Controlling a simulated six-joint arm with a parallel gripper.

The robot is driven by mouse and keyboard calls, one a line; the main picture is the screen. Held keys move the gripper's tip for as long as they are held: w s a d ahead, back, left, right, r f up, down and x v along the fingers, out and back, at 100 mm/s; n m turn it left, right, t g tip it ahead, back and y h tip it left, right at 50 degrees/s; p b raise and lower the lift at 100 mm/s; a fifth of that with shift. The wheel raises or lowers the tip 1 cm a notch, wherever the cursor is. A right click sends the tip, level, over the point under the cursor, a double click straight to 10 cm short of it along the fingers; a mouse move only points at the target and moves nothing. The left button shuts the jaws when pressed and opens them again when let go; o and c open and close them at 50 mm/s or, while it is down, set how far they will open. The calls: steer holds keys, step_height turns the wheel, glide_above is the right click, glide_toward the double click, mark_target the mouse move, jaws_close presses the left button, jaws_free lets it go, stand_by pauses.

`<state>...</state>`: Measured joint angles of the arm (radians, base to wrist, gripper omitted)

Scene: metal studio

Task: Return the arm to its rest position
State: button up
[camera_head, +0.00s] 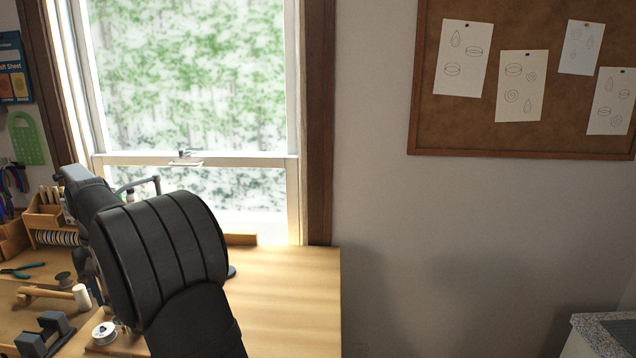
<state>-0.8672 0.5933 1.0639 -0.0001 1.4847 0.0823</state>
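My dark, ribbed arm rises from the bottom of the head view and fills the left-centre, in front of the wooden workbench (290,300) and the lower window. My gripper is not seen; the arm's own links may hide it. Nothing held can be made out. The arm covers part of the bench top behind it.
The bench's right part is bare. A speckled counter (592,335) stands lower right; a corkboard (425,110) hangs above.

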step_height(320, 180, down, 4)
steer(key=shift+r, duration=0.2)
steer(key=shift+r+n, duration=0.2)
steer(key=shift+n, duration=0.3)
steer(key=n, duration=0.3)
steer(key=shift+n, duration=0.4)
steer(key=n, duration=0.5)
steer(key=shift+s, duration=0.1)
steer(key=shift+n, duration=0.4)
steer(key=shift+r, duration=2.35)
